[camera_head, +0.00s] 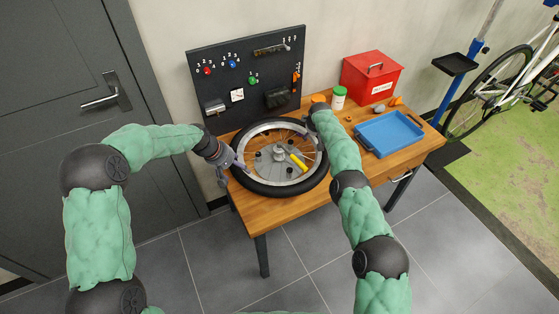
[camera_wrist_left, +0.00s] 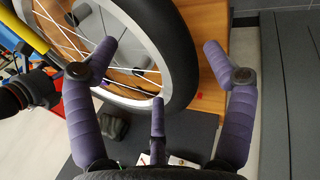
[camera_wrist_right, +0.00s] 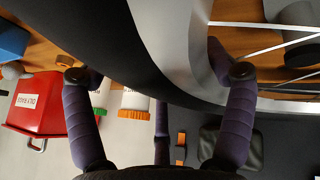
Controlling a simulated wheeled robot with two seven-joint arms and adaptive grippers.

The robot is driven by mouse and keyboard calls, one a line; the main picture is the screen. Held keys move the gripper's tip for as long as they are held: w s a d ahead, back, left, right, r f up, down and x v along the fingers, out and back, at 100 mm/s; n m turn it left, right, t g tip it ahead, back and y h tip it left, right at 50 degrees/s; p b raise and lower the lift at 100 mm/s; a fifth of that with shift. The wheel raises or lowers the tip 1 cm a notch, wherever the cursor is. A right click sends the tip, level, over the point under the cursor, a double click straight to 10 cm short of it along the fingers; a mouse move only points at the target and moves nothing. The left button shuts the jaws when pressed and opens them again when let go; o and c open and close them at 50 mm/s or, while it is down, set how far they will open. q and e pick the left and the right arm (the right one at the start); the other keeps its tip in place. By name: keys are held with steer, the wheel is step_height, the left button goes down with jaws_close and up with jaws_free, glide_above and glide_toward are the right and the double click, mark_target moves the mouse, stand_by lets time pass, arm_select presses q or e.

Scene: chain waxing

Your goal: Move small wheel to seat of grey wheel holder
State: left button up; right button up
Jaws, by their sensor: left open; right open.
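The wheel (camera_head: 243,182), with a black tyre and silver rim, lies about flat over the left part of the wooden table. A grey round piece with a central post (camera_head: 279,154), likely the grey wheel holder, shows through its spokes; I cannot tell whether the wheel rests on it. My left gripper (camera_head: 228,167) is open at the wheel's left edge. In the left wrist view its fingers (camera_wrist_left: 162,48) spread either side of the tyre. My right gripper (camera_wrist_right: 148,62) is open at the wheel's far right edge, one finger outside the tyre and one over the rim. The head view mostly hides it behind my arm.
A black pegboard (camera_head: 232,88) stands behind the wheel. A red box (camera_head: 371,79), a white bottle with a green cap (camera_head: 338,98) and a blue tray (camera_head: 390,133) are to the right. A yellow-handled tool (camera_head: 298,161) shows within the wheel.

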steer(key=shift+r, duration=0.1)
arm_select(q)
steer(key=shift+v, duration=2.65)
arm_select(e)
steer(key=v, duration=1.1)
steer(key=shift+s+r, duration=0.25)
steer(key=shift+r, duration=0.05)
